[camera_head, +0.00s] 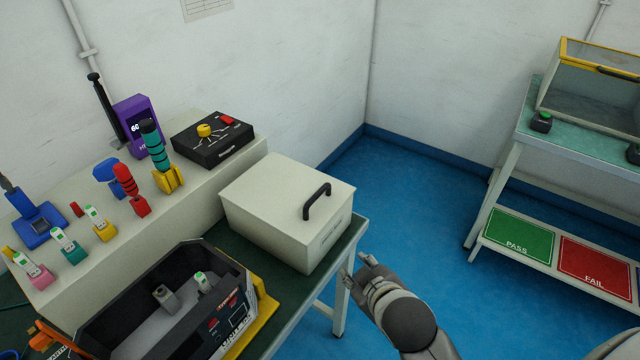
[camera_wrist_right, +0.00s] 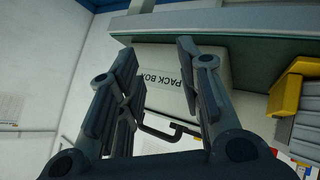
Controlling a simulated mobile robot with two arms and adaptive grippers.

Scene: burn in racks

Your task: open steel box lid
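The steel box (camera_head: 272,233) is a pale off-white box with its lid (camera_head: 270,190) shut. It stands at the near right corner of the green-topped bench. A black handle (camera_head: 317,201) stands up from the lid's right side. My right gripper (camera_head: 359,270) is open and empty, to the right of the box and below its lid, apart from the handle. In the right wrist view my gripper (camera_wrist_right: 156,52) has its fingers spread, with the box face marked "PACK BOX" (camera_wrist_right: 178,80) and the handle (camera_wrist_right: 165,132) beyond them. My left gripper is out of view.
A black open bin (camera_head: 120,310) with a yellow edge sits left of the box. A raised shelf (camera_head: 115,240) behind holds several coloured tools and a black control box (camera_head: 212,140). Blue floor is clear on the right, before a second bench (camera_head: 570,155).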

